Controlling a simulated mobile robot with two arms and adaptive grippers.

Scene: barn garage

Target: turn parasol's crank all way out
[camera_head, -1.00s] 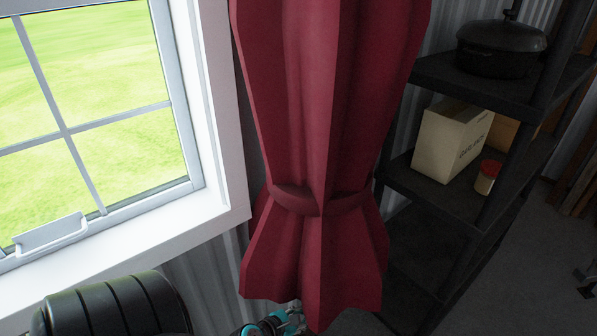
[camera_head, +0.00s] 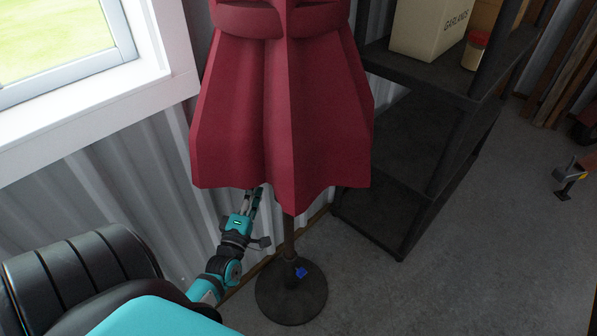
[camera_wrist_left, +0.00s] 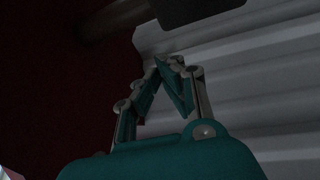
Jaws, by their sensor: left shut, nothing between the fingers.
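The closed parasol (camera_head: 283,120) hangs as a folded dark red canopy in the middle of the head view. Its pole (camera_head: 288,240) runs down to a round dark base (camera_head: 291,292) on the floor. I cannot make out the crank; the canopy covers the upper pole. My left gripper (camera_head: 254,199) is beside the pole on its left, with its tips at the canopy's lower edge. In the left wrist view the gripper (camera_wrist_left: 171,62) is shut and empty, its fingertips together. Dark red cloth (camera_wrist_left: 60,80) fills the left side there. My right gripper is not in view.
A blue part (camera_head: 301,271) shows low at the pole. A black shelf (camera_head: 405,140) with a box (camera_head: 426,30) and a red-lidded jar (camera_head: 473,52) stands to the right. A corrugated wall (camera_head: 130,180) and window are behind on the left. Floor at the right is mostly clear.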

